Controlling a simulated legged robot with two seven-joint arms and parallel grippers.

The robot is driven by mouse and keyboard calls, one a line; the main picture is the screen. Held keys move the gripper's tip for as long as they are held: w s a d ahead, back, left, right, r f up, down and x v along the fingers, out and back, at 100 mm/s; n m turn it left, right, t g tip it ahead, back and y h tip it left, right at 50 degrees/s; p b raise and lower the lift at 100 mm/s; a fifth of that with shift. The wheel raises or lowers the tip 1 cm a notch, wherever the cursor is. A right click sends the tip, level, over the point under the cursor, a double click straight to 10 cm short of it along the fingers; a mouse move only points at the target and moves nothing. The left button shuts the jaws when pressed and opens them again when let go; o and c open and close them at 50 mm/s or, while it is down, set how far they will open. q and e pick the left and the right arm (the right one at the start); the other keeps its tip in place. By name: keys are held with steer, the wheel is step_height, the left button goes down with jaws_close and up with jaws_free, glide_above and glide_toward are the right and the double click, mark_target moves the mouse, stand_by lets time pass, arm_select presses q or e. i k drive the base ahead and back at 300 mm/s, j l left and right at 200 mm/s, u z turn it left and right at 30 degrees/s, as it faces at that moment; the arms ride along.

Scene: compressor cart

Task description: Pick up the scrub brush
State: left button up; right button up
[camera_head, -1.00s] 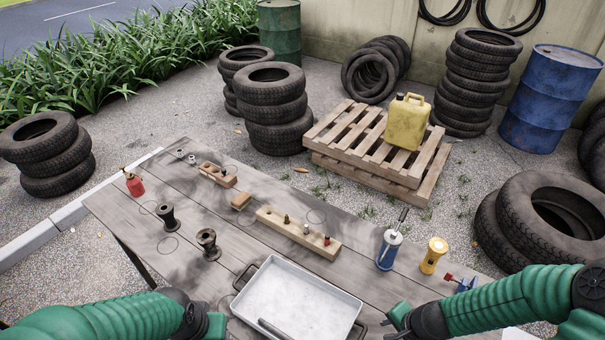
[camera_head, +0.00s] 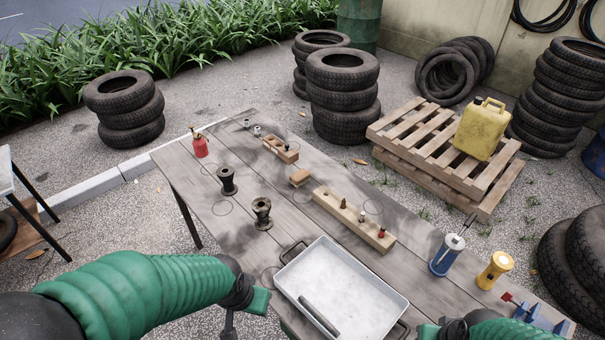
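A small brown block (camera_head: 300,177) lies on the grey plank table (camera_head: 200,165), near its middle. It looks like the scrub brush, but its bristles cannot be made out. A dark bar-like object (camera_head: 319,316) lies in the metal tray (camera_head: 345,282) at the table's near side. My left gripper (camera_head: 245,310) is at the near edge of the table, left of the tray and well short of the brown block. My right gripper (camera_head: 440,330) is at the bottom edge, right of the tray, mostly cut off. The fingers of both are too unclear to read.
A long wooden holder (camera_head: 352,219) with small fittings and a shorter one (camera_head: 281,149) flank the block. Two dark spools (camera_head: 262,213), a red oil can (camera_head: 200,145), a blue canister (camera_head: 447,255) and a yellow one (camera_head: 494,270) stand on the table.

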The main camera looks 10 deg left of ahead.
mark_target(297, 179)
steer(key=i+j, duration=0.15)
steer(key=j, duration=0.25)
steer(key=i+j, duration=0.2)
steer(key=j, duration=0.15)
steer(key=i+j+z, duration=0.1)
steer(key=j, duration=0.3)
steer(key=i+j, duration=0.2)
steer(key=j, duration=0.2)
steer(key=i+j+z, duration=0.1)
steer(key=j, duration=0.3)
steer(key=i+j, duration=0.2)
steer(key=j, duration=0.2)
steer(key=i+j, duration=0.1)
steer(key=j, duration=0.3)
steer(key=j+z, duration=0.1)
steer(key=z, duration=0.8)
steer(key=j+z, duration=0.15)
steer(key=z, duration=0.3)
steer(key=j+z, duration=0.1)
steer(key=z, duration=0.35)
steer(key=j+z, duration=0.1)
steer(key=z, duration=0.35)
